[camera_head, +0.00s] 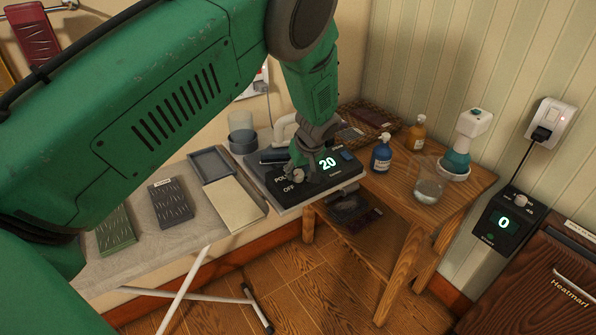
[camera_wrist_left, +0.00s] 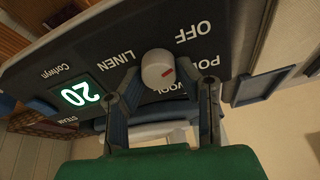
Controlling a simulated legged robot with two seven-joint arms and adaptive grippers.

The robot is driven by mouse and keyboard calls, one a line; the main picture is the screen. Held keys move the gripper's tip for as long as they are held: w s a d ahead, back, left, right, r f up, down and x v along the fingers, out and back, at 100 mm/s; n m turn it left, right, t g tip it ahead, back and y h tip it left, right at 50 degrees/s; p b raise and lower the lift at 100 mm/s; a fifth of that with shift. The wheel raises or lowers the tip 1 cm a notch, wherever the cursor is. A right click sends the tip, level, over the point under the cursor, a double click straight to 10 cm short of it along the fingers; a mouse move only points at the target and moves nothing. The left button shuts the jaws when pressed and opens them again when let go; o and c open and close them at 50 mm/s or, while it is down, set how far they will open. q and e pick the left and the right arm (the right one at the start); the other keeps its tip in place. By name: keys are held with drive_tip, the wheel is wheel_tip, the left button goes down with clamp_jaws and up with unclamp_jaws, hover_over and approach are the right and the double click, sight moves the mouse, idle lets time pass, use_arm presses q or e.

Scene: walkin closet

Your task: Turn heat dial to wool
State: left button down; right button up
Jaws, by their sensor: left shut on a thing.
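The black iron control panel (camera_head: 325,175) shows a lit "20" and sits on the end of the ironing board in the head view. Its heat dial (camera_wrist_left: 158,68) is a round pale knob with a red mark, ringed by OFF, LINEN, WOOL and a partly covered label starting "PO". The red mark points right in the left wrist view, roughly between the "PO" label and WOOL; the exact setting is unclear. My left gripper (camera_head: 297,170) is shut on the dial, one finger on either side. In the wrist view, my left gripper (camera_wrist_left: 168,85) partly covers the labels. My right gripper is not in view.
A wooden side table (camera_head: 465,190) at right holds a blue bottle (camera_head: 381,155), an amber bottle (camera_head: 416,132), a glass beaker (camera_head: 429,180) and a white-topped sprayer (camera_head: 465,145). A second panel (camera_head: 503,222) shows "0". Boxes and trays lie on the ironing board (camera_head: 150,250).

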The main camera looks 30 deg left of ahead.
use_arm(q)
drive_tip(key=m, duration=0.2)
drive_tip(key=m+p, duration=0.1)
drive_tip(key=m, duration=0.2)
drive_tip(key=shift+d+m, duration=0.2)
drive_tip(key=shift+m, duration=0.1)
drive_tip(key=m+h+p, duration=0.1)
drive_tip(key=m+p, duration=0.1)
drive_tip(key=m, duration=0.3)
drive_tip(key=shift+t, duration=0.3)
drive_tip(key=m+p, duration=0.1)
drive_tip(key=m, duration=0.5)
drive_tip(key=shift+h, duration=0.3)
drive_tip(key=m+p, duration=0.1)
drive_tip(key=m, duration=0.4)
drive_tip(key=shift+p, duration=0.3)
drive_tip(key=shift+m, duration=0.3)
drive_tip(key=c, duration=1.2)
unclamp_jaws()
